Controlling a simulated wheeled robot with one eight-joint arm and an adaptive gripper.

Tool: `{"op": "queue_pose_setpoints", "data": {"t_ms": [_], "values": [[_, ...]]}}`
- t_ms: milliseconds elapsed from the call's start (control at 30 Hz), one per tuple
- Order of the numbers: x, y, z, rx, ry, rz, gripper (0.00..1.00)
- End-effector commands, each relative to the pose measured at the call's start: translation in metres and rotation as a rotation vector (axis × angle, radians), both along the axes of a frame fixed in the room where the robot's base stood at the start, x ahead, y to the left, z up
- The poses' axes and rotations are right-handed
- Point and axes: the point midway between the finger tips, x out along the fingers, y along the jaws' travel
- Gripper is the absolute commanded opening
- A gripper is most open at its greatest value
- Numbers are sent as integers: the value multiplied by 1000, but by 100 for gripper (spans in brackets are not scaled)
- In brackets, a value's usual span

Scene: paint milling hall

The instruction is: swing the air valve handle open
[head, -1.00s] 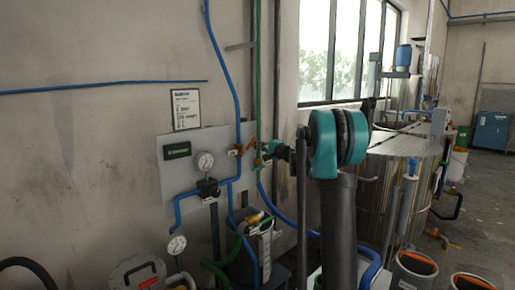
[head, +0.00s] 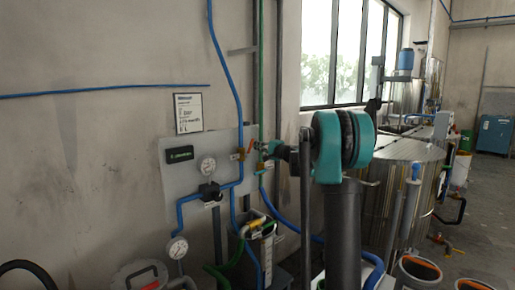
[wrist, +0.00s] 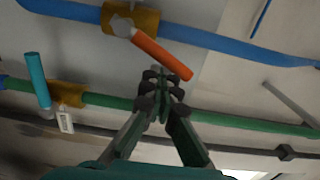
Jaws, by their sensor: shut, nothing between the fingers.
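A brass valve (wrist: 130,20) sits on a blue pipe in the wrist view. Its orange handle (wrist: 160,55) slants down to the right, at an angle to the pipe. In the head view this handle (head: 252,146) is small, in front of the grey panel. A second brass valve (wrist: 66,94) with a teal handle (wrist: 38,80) sits on the green pipe. I cannot read which valve is marked for air. My gripper (wrist: 160,82) is shut and empty, its tips close beside the orange handle's free end; contact cannot be told. In the head view my gripper (head: 266,149) is at the panel's right edge.
The green pipe (wrist: 240,123) runs close behind my fingers. A thin grey pipe runs below it. Hoses and a container (head: 262,235) stand below the panel; a metal vat (head: 405,160) is at right.

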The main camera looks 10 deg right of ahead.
Motion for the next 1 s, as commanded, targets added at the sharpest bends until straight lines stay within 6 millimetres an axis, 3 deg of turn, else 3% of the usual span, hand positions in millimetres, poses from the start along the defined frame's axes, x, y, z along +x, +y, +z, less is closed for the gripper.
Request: {"op": "queue_pose_setpoints", "data": {"t_ms": [1000], "values": [[-10,14,11,0,0,0,0]]}}
